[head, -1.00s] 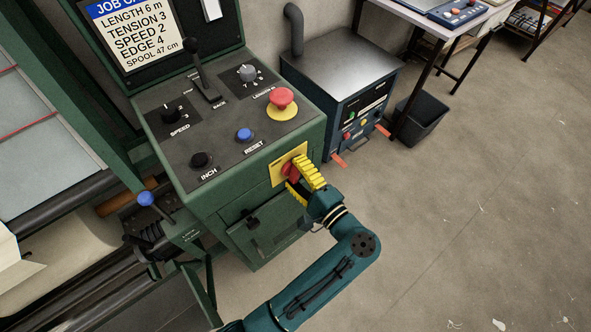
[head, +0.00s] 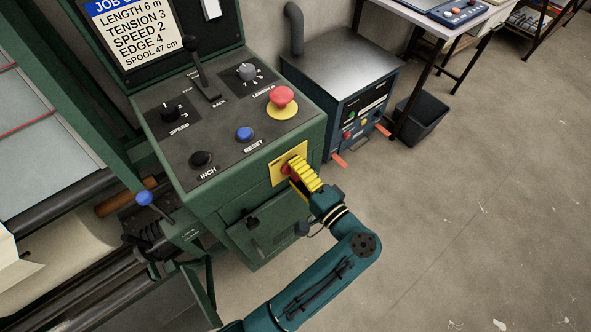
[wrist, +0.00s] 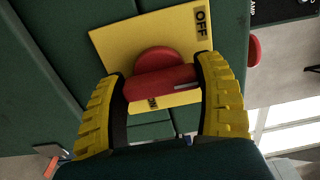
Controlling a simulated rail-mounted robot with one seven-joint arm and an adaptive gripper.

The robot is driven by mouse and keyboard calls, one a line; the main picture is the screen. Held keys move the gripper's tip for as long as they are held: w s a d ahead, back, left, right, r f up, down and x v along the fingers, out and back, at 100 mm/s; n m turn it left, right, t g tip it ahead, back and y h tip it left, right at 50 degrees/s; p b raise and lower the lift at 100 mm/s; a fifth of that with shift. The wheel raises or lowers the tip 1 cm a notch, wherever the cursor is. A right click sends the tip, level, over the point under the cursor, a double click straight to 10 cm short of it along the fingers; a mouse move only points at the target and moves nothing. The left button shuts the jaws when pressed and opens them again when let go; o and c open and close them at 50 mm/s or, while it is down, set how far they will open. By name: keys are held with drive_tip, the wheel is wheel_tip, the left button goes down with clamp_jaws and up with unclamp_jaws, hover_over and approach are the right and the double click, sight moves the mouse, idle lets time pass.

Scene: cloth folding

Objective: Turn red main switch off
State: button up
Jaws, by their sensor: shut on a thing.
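The red main switch (head: 287,170) is a knob on a yellow plate (head: 276,174) on the front side of the green control box. In the wrist view the red knob (wrist: 160,82) lies between my yellow fingers, its bar spanning from one finger to the other. The word OFF shows on the yellow plate (wrist: 130,38) at the upper right; another label is partly hidden below the knob. My gripper (head: 297,171) is shut on the knob, and it shows from behind in the wrist view (wrist: 160,85). The fingers hide part of the knob in the head view.
The control box top (head: 225,125) carries a red mushroom button (head: 282,96), a blue reset button (head: 245,134), a black inch button (head: 201,160), dials and a lever. A blue machine (head: 345,90) and black bin (head: 423,118) stand behind. The floor at right is open.

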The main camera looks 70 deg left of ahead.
drive_tip(key=o, duration=1.2)
drive_tip(key=v, duration=1.2)
